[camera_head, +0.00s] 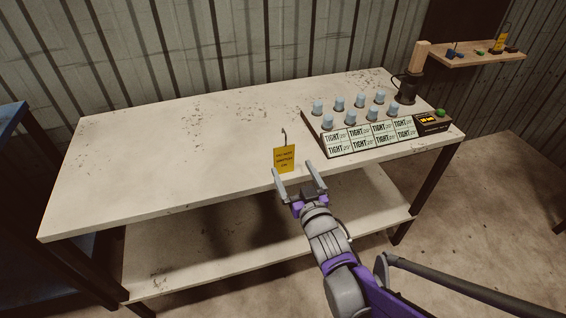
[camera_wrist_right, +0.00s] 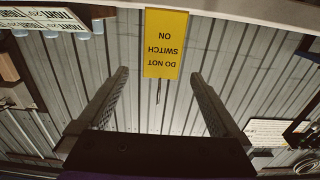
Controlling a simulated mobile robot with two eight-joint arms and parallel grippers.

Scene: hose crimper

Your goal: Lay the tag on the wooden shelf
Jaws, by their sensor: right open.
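The yellow tag (camera_head: 285,159) reads DO NOT SWITCH ON and has a thin hook at its top. It stands upright at the front edge of the white workbench (camera_head: 170,150); how it is supported cannot be told. My right gripper (camera_head: 292,168) is open and empty, just in front of the tag. In the right wrist view the tag (camera_wrist_right: 166,45) shows upside down beyond the gap between the open fingers (camera_wrist_right: 160,75), not visibly gripped. The wooden shelf (camera_head: 462,61) is on the wall at the upper right. My left gripper is not in view.
A board with TIGHT labels (camera_head: 345,148) and several pale blue caps (camera_head: 339,103) sits on the bench's right. Behind it stands a dark device (camera_head: 407,88). The shelf holds a second yellow tag (camera_head: 499,42), a blue item (camera_head: 453,54) and small parts. The bench's left is clear.

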